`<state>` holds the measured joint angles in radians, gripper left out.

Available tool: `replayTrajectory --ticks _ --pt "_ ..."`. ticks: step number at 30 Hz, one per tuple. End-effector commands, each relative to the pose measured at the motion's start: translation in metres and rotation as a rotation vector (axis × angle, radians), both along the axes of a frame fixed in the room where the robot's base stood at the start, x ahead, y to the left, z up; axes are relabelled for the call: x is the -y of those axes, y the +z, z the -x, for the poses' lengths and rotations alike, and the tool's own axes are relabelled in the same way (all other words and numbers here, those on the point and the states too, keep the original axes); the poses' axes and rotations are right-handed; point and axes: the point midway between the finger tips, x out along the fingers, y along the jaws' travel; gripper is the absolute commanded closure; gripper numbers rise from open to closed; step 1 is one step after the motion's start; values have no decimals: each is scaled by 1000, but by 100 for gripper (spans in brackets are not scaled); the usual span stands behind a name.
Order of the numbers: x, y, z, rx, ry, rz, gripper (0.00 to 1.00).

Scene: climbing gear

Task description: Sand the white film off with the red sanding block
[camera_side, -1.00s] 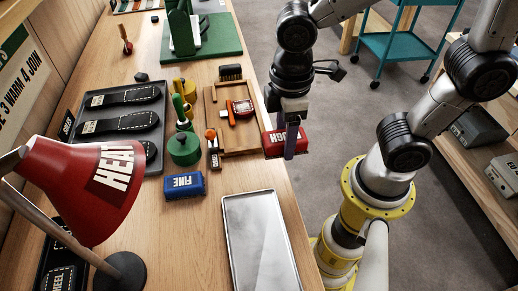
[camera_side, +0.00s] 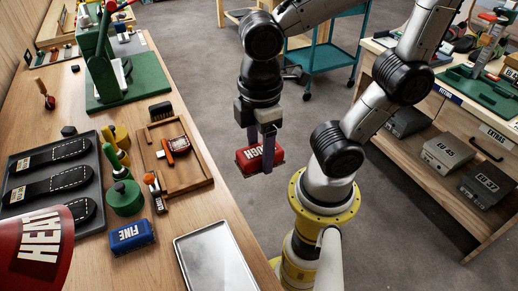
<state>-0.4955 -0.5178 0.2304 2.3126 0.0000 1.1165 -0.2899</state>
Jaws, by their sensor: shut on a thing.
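My gripper (camera_side: 264,160) is shut on the red sanding block (camera_side: 248,159), marked ROUGH. It holds the block in the air, to the right of the workbench edge in the picture; its height above the bench is hard to judge. Black shoe soles with dashed white outlines and small labels lie in a dark tray (camera_side: 96,146) at the left. I cannot make out a white film on them for certain. A metal tray (camera_side: 215,265) at the front of the bench has a pale, streaky surface and nothing on it.
A blue block marked FINE (camera_side: 131,236), a green pot (camera_side: 125,197) and a wooden tray (camera_side: 196,183) with tools stand between the soles and the gripper. A red HEAT lamp (camera_side: 38,250) is at lower left. A green press (camera_side: 105,65) stands at the back.

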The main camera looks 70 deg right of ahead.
Motion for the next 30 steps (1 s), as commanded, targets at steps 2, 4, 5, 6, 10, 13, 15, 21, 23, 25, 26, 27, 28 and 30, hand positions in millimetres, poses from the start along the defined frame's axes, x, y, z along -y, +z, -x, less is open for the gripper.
replayTrajectory --ticks 2,4,5,6,10,13,15,21,23,25,26,27,28,30 --pt "0 0 0 0 0 0 80" --pt "0 0 0 0 -1 0 83" --pt "0 0 0 0 -4 0 83" --pt "0 0 0 0 -14 0 83" --pt "-1 1 -2 0 -102 0 83" --pt "-7 9 -14 1 -238 -1 83" --pt "-13 16 -28 -1 -369 1 83" --pt "-20 31 -96 -3 -841 3 83" --pt "-17 31 -121 -3 -988 4 83" --pt "-9 29 -149 -3 -1147 4 83" --pt "-5 27 -161 -3 -1211 4 83" --pt "1 24 -176 -3 -1288 4 83" --pt "6 21 -186 -3 -1339 5 83" --pt "20 13 -207 -4 -1436 4 83"
